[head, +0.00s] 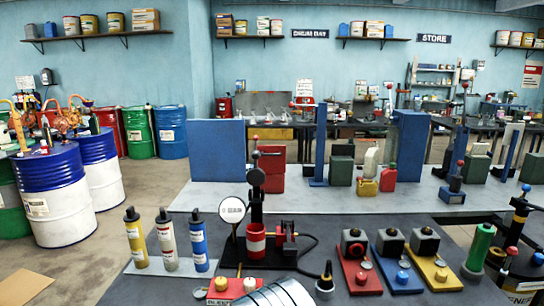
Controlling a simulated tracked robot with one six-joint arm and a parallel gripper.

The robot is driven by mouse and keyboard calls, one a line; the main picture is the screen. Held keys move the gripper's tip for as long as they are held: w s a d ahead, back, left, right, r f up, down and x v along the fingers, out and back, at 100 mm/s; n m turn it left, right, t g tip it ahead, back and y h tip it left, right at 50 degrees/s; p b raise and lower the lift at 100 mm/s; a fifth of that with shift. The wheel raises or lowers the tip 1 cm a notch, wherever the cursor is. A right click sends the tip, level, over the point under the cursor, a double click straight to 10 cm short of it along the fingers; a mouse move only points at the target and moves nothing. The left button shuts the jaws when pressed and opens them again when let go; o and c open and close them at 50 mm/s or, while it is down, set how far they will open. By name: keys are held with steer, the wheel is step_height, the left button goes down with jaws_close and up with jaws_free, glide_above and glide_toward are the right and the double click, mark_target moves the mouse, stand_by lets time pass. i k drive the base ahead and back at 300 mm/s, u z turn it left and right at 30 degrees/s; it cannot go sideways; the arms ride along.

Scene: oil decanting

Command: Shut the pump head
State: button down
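Several pump-like devices show, and I cannot tell which part is the pump head or whether it is open or shut. At the right edge, a black and yellow pump-like fitting (518,225) stands above a yellow and white can (520,292), partly cut off. At the far left, orange pump-like fittings (68,122) sit on top of blue drums (55,195). My gripper is not in view.
Yellow, grey and blue bottles (167,238) stand left of the gauge. Red, blue and yellow bases with dark blocks (397,270) and a green cylinder (480,248) stand right. A ribbed grey metal cylinder (277,293) is cut off at the bottom.

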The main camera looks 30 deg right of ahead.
mark_target(256, 176)
steer(key=u, duration=0.05)
steer(key=i, duration=1)
steer(key=z, duration=0.05)
